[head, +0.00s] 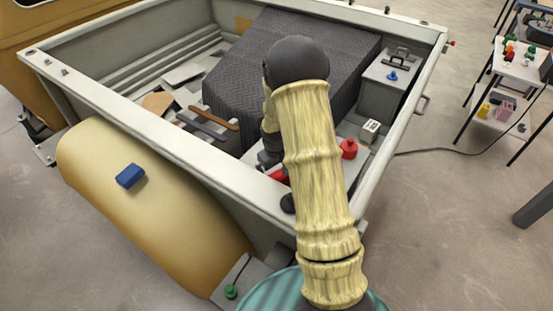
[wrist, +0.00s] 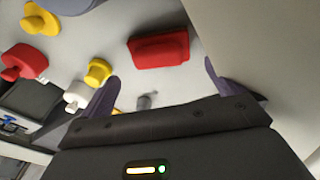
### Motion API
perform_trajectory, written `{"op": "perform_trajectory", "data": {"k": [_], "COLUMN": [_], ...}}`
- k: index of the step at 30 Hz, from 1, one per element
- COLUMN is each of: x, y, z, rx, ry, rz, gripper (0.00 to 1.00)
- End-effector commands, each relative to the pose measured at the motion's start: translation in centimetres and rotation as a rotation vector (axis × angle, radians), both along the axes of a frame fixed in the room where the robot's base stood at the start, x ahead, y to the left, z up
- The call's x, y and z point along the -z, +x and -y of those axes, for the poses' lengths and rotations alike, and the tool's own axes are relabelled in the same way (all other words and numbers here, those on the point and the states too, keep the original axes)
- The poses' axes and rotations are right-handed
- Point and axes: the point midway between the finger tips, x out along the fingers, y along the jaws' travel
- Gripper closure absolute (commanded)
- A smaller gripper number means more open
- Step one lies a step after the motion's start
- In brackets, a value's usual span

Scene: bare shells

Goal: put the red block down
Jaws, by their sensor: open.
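The red block (wrist: 158,48) lies on a pale surface in the wrist view, just beyond and between the fingertips. In the head view a small part of the red block (head: 278,175) shows left of my arm, inside the open trailer-like box; the arm hides the rest. My gripper (wrist: 161,74) is open, with its two dark fingers spread apart and nothing held between them. A gap shows between the block and the gripper's body. In the head view my arm mostly hides the gripper.
A red knobbed piece (head: 348,149) and a white block (head: 370,131) stand right of my arm. Yellow pieces (wrist: 98,72) lie close to the left finger. The box's pale wall (head: 165,125) rises nearby. A dark-covered load (head: 290,75) stands behind.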

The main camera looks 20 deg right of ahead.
Motion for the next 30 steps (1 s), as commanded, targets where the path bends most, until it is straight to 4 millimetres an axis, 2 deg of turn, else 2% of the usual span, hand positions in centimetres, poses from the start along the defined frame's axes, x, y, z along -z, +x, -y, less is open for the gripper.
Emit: {"op": "perform_trajectory", "data": {"k": [6,12,30], "x": [-3.2,-5.4,-5.8], "y": [-0.6,-0.9,-1.1], "z": [-0.4,-0.6,-0.6], "rx": [0.002,0.001,0.001], "ry": [0.0,0.001,0.001], "rz": [0.004,0.002,0.0], "gripper": [0.0,0.0,0.0]}}
